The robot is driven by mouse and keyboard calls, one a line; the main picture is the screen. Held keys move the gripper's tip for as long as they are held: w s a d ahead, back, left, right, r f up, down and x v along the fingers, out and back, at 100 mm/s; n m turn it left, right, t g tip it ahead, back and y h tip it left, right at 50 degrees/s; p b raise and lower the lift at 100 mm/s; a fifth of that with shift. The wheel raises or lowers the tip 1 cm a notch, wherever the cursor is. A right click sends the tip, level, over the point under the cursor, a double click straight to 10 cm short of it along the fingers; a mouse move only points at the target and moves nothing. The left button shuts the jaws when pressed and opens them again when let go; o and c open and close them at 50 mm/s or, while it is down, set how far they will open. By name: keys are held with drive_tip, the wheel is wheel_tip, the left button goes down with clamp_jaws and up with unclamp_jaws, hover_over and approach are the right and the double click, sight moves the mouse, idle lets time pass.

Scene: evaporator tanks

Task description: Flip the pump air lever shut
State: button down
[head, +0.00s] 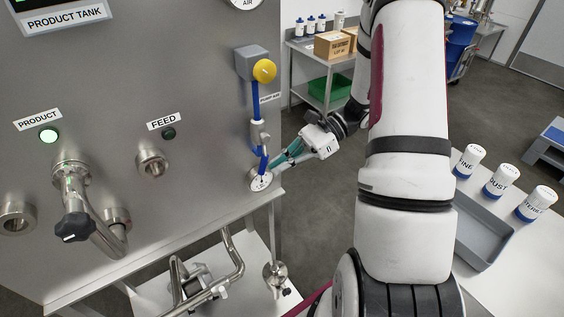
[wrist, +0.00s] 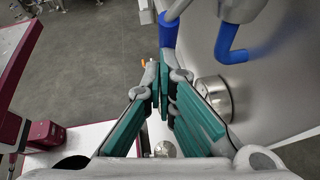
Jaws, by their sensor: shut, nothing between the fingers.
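The pump air line runs down the tank panel's right edge beside its PUMP AIR label (head: 270,98). Below a grey valve body (head: 260,134), a blue lever (head: 263,160) hangs nearly straight down. My gripper (head: 272,165) is shut and empty, with its green-padded fingers just right of the lever's lower end. In the wrist view, the shut fingertips (wrist: 163,75) lie close below a blue sleeved piece (wrist: 169,32), which looks like the lever. I cannot tell whether they touch.
A grey box with a yellow knob (head: 264,70) is above. A product valve with a black knob (head: 73,228) is at left. A grey tray (head: 480,232) and several bottles stand at right.

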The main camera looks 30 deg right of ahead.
sight(261, 173)
drive_tip(key=shift+a+r+y+b, duration=0.25)
drive_tip(key=shift+a+y, duration=0.6)
drive_tip(key=shift+a, duration=0.5)
drive_tip(key=shift+a+r+y+b, duration=0.1)
drive_tip(key=shift+a+y+b, duration=0.2)
drive_tip(key=shift+a+y, duration=0.8)
drive_tip(key=shift+a+r+h+p, duration=0.15)
drive_tip(key=shift+a+r+p, duration=0.1)
drive_tip(key=shift+a+r, duration=0.4)
drive_tip(key=shift+a+r+h+p, duration=0.1)
drive_tip(key=shift+a+r+p, duration=0.2)
drive_tip(key=shift+a, duration=0.55)
drive_tip(key=shift+a+r, duration=0.1)
drive_tip(key=shift+r, duration=0.05)
